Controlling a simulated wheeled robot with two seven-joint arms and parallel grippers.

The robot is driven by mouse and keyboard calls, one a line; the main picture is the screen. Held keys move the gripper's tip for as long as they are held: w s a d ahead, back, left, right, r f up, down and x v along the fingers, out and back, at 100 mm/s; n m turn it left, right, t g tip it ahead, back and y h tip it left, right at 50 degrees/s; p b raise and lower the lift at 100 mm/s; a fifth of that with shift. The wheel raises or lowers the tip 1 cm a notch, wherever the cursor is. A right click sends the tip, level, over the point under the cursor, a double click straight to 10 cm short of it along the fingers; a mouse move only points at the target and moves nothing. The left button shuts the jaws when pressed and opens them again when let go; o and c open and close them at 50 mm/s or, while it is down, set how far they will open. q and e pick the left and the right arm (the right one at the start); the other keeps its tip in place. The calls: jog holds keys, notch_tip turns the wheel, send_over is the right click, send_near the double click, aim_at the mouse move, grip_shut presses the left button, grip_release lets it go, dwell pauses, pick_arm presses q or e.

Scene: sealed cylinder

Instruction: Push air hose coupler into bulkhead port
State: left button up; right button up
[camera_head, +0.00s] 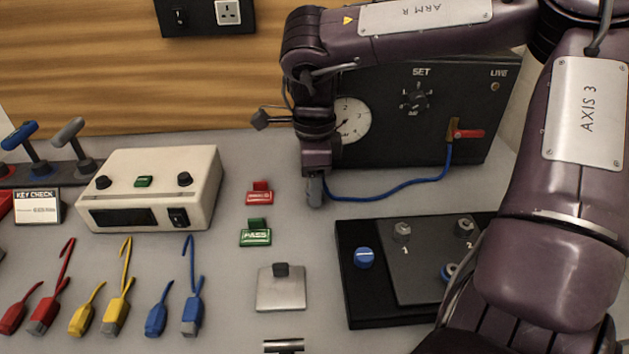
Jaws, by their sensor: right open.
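My left gripper is not in view.
The black gauge box (430,128) stands behind my right arm. Red and green tags (256,238) and a metal plate (281,290) lie left of the block. A cream instrument box (150,180) and coloured leads (118,300) fill the left. My right arm covers the right side.

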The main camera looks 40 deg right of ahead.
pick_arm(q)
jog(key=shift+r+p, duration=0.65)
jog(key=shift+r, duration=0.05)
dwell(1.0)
pick_arm(e)
grip_shut()
dwell(0.5)
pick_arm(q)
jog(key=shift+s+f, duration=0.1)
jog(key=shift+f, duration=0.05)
pick_arm(e)
jog(key=shift+r+p, duration=0.95)
jog(key=shift+p, duration=0.1)
jog(key=shift+r+p, duration=1.15)
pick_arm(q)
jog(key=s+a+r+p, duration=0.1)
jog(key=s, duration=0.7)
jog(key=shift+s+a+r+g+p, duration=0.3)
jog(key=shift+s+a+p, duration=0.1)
pick_arm(e)
jog(key=shift+r, duration=0.9)
